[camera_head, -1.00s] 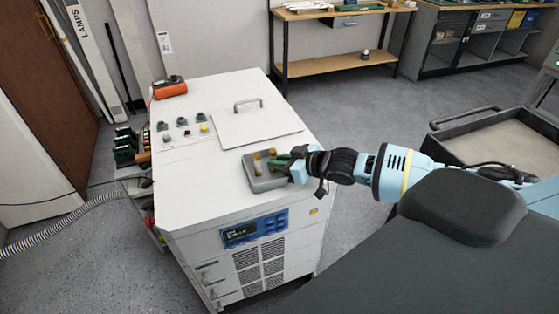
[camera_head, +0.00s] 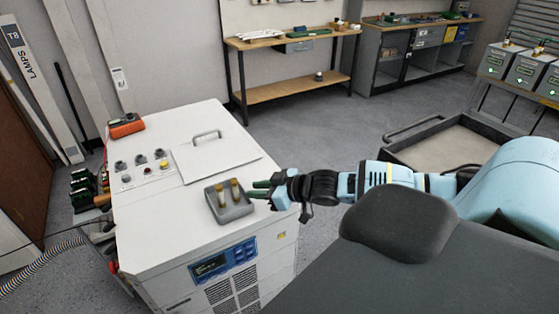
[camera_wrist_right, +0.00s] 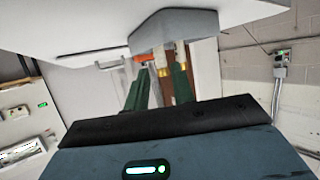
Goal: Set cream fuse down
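Two short fuses stand upright in a small grey tray on top of the white cabinet. The left fuse (camera_head: 221,197) and the right fuse (camera_head: 235,190) both look tan with brassy parts; I cannot tell which is the cream one. The grey tray (camera_head: 235,214) also shows at the top of the right wrist view (camera_wrist_right: 175,27). My right gripper (camera_head: 256,189) is just right of the tray, its green fingers pointing left toward the fuses. The fingers are apart with nothing visibly held between them. My left gripper is not in view.
The white cabinet top (camera_head: 160,230) has free room left of the tray. A lid with a handle (camera_head: 207,136) lies behind it. Knobs and an orange meter (camera_head: 126,125) are at the left. A cart (camera_head: 440,150) stands at the right.

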